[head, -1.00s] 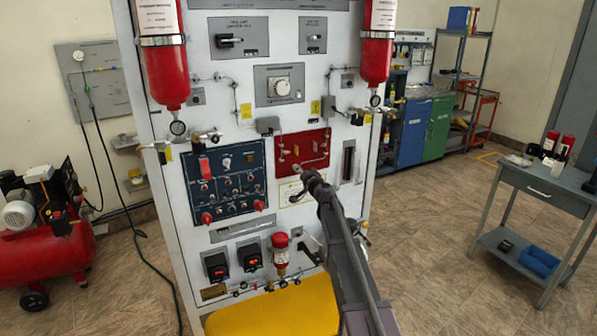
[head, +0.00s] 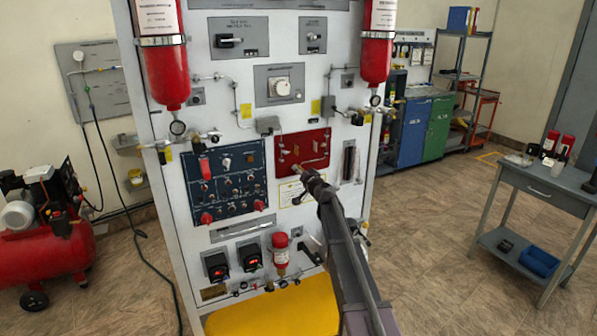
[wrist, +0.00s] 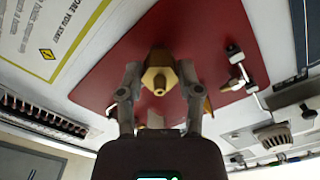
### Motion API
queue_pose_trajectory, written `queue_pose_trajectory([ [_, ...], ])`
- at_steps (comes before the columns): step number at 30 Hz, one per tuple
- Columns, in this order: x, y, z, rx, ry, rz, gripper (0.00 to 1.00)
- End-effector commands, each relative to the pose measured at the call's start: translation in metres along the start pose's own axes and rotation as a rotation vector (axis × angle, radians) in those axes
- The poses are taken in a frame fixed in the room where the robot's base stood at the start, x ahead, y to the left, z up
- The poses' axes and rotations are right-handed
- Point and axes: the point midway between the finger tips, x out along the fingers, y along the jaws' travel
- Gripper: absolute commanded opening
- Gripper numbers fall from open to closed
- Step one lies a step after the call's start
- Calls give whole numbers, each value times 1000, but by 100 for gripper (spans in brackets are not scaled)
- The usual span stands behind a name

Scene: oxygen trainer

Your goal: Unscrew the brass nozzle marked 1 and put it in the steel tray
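A brass nozzle (wrist: 160,74) with a hexagonal body points out from the red panel (wrist: 215,40) in the wrist view. Its marking is not legible. My gripper (wrist: 160,72) has its two fingers spread on either side of the nozzle, with a narrow gap showing at each side. More brass parts show partly behind the fingers. In the head view my gripper (head: 299,171) is at the lower part of the red panel (head: 318,143) and hides what lies behind it. I cannot make out a steel tray in either view.
A blue switch panel (head: 232,160) with red knobs lies left of the red panel. Pipes and gauges stick out of the white cabinet. A yellow surface (head: 275,312) is below. A grey side table (head: 560,185) with bottles stands at the right, with open floor between.

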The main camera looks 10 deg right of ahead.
Motion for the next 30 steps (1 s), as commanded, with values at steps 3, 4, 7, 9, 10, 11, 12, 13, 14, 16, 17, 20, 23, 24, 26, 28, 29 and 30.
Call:
queue_pose_trajectory([
  [3,0,0,0,1,0,0,79],
  [4,0,0,0,1,0,0,79],
  [7,0,0,0,1,0,0,79],
  [9,0,0,0,2,1,0,79],
  [10,0,0,0,2,1,0,79],
  [11,0,0,0,2,1,0,79],
  [12,0,0,0,2,1,0,79],
  [13,0,0,0,2,1,0,79],
  [14,0,0,0,2,1,1,79],
  [16,-2,0,0,2,1,1,79],
  [17,-2,0,0,2,1,1,79],
  [20,-8,0,0,2,1,1,79],
  [23,-15,0,0,2,1,1,79],
  [24,-18,0,0,2,1,1,79],
  [26,-22,0,0,2,1,1,79],
  [28,-27,0,0,2,1,1,79],
  [29,-29,0,0,2,1,1,79],
  [30,-31,0,0,2,1,1,79],
])
